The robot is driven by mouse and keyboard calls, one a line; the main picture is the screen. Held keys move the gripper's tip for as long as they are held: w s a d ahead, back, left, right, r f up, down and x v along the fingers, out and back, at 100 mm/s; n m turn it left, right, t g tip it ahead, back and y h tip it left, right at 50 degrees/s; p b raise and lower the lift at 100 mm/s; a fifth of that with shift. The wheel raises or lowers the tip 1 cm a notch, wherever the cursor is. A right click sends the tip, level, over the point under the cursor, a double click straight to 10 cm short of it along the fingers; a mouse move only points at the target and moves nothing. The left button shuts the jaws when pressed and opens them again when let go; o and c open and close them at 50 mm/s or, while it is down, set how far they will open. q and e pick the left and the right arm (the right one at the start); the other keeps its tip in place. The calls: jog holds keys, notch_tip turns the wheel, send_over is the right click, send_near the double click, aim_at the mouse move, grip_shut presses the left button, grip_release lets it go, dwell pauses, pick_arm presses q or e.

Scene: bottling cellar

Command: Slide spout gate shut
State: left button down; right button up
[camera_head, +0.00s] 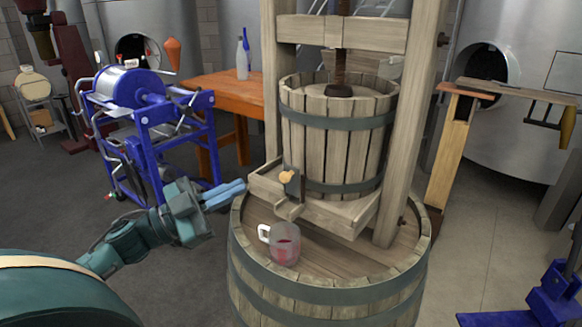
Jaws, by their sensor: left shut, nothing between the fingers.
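The spout gate is a dark plate (294,183) with a rounded orange-tan knob (286,177), at the front of the wooden press tray. A short wooden spout (289,208) juts out below it. A clear mug (285,250) with red liquid in it stands on the barrel top below the spout, handle to the left. My left gripper (243,188) has pale blue fingers, shut and empty. It points right towards the knob and appears to be left of it, with a gap between. My right gripper is not in view.
The slatted press basket (335,145) stands on the tray between two thick posts (405,140). The barrel (330,285) carries the press. A blue-framed machine (150,120) and an orange table (225,92) with bottles stand behind left. Grey floor is open at left.

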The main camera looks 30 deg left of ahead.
aim_at(288, 184)
pick_arm(q)
jog(key=shift+w+r, duration=0.1)
jog(key=shift+r, duration=0.15)
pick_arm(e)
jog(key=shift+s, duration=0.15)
pick_arm(q)
jog(key=p+x, duration=0.2)
jog(key=x, duration=0.8)
jog(key=f, duration=0.1)
jog(key=a+f, duration=0.1)
jog(key=f, duration=0.1)
jog(key=shift+w+a+f, duration=0.2)
jog(key=shift+w+f, duration=0.1)
jog(key=shift+w, duration=0.1)
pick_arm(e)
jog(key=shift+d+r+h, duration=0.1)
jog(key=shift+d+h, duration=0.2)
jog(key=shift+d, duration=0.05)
